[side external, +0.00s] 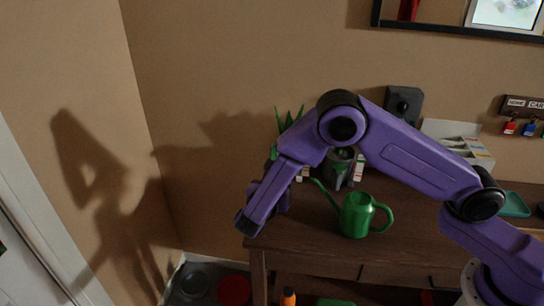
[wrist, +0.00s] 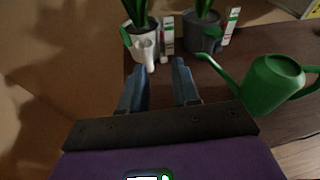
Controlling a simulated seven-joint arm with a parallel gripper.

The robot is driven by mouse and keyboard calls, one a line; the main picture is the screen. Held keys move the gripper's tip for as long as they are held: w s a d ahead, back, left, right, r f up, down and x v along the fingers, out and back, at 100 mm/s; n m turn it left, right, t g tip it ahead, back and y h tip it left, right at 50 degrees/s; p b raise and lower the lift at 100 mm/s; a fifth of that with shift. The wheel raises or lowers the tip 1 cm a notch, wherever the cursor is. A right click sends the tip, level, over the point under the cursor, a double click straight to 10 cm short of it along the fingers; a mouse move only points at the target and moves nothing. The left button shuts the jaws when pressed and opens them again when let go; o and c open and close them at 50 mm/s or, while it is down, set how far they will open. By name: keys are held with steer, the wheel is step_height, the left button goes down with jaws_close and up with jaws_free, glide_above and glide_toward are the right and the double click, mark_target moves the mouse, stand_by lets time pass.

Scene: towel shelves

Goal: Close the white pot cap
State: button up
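In the wrist view, a white pot (wrist: 137,38) with a green plant stands at the far side of the table, just beyond my fingers. A small white piece (wrist: 149,56) shows at its front right, and a green part at its left; I cannot tell whether either is the cap. My gripper (wrist: 160,67) is open and empty, its two blue fingers apart and pointing toward the pot.
A green watering can (side external: 357,214) stands on the brown table (side external: 300,240), right of my gripper. A grey pot (wrist: 202,36) with a plant stands right of the white pot. White boxes (wrist: 167,38) stand beside the pots. Low items lie below the table's left side.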

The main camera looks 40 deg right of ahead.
steer(key=w+a+f+n+t, duration=0.3)
steer(key=w+f+n+t, duration=0.1)
steer(key=f, duration=0.1)
glide_toward(272, 154)
steer(key=shift+n+h, duration=0.3)
steer(key=x, duration=0.6)
steer(key=f+x, duration=0.1)
steer(key=x, duration=0.3)
steer(key=shift+w, duration=0.2)
jaws_close()
